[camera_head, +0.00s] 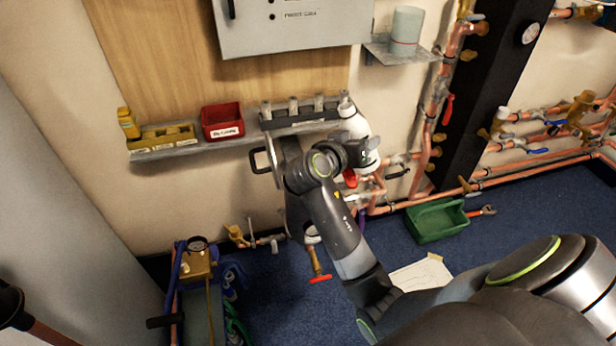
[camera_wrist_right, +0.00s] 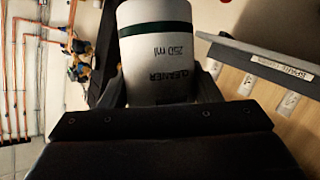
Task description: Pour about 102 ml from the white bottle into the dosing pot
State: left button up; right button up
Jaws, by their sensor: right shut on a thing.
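In the right wrist view the bottle (camera_wrist_right: 160,55) fills the space between the fingers, with a dark green band and the print "CLEANER" and "250 ml". My left gripper is not in view.
The wall shelf (camera_head: 215,143) carries a red bin (camera_head: 222,122), a yellow tray and a black rack (camera_head: 300,118). A grey-green cup (camera_head: 405,30) stands on a small bracket at the upper right. Copper pipes and valves run along the right wall. A green tray (camera_head: 437,222) lies on the floor.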

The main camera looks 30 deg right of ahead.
jog(key=shift+r+m, duration=0.3)
jog(key=shift+f+m+t+y, duration=0.3)
jog(key=shift+f+m+y, duration=0.25)
jog(key=shift+m, duration=0.25)
jog(key=shift+w+m+t+y, duration=0.1)
jog(key=shift+m+t+y, duration=0.2)
jog(key=shift+m+y, duration=0.2)
